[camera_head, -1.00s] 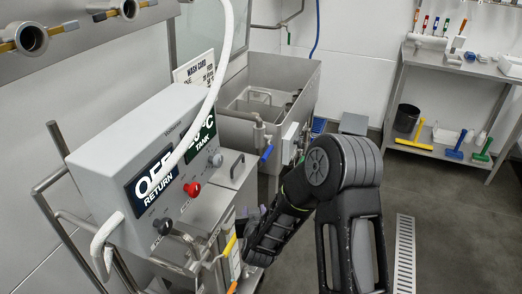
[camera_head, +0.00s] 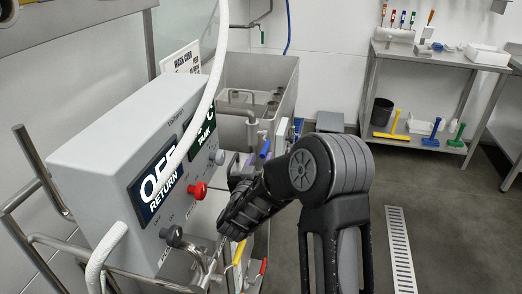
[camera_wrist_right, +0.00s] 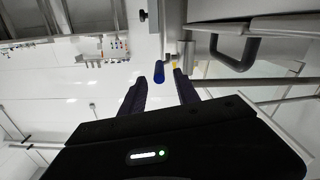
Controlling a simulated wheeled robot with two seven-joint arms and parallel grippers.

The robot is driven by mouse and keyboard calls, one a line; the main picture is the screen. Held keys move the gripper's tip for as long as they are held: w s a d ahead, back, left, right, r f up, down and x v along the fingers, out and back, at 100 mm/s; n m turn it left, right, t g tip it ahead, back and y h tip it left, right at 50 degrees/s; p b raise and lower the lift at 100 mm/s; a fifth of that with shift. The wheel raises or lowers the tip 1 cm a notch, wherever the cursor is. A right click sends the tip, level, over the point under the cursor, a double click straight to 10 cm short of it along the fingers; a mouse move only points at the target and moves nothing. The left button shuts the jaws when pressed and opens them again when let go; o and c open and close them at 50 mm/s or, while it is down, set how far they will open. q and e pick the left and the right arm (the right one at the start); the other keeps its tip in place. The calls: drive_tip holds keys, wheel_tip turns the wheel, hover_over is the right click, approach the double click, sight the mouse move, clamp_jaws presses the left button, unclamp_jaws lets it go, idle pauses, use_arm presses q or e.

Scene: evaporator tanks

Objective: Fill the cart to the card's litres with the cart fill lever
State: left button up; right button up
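A blue-handled lever (camera_head: 265,149) is beside the tank and shows in the right wrist view (camera_wrist_right: 159,72). Yellow (camera_head: 239,252) and red (camera_head: 263,267) handles sit lower. I cannot tell which one is the cart fill lever. My right gripper (camera_wrist_right: 160,80) is open, its fingers pointing towards the blue handle, apparently empty. My left gripper is not in view.
A steel tank (camera_head: 262,75) stands behind the box. A pale hose (camera_head: 205,95) crosses in front of the displays. A red knob (camera_head: 197,190) and black knob (camera_head: 171,235) stick out. A shelf table (camera_head: 420,55) is at the back right.

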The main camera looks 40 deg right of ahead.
sight(267, 143)
drive_tip(key=shift+x, duration=3.9)
drive_tip(key=shift+c, duration=0.4)
drive_tip(key=shift+d, duration=0.1)
drive_tip(key=c, duration=0.7)
clamp_jaws()
drive_tip(key=shift+s+d, duration=0.15)
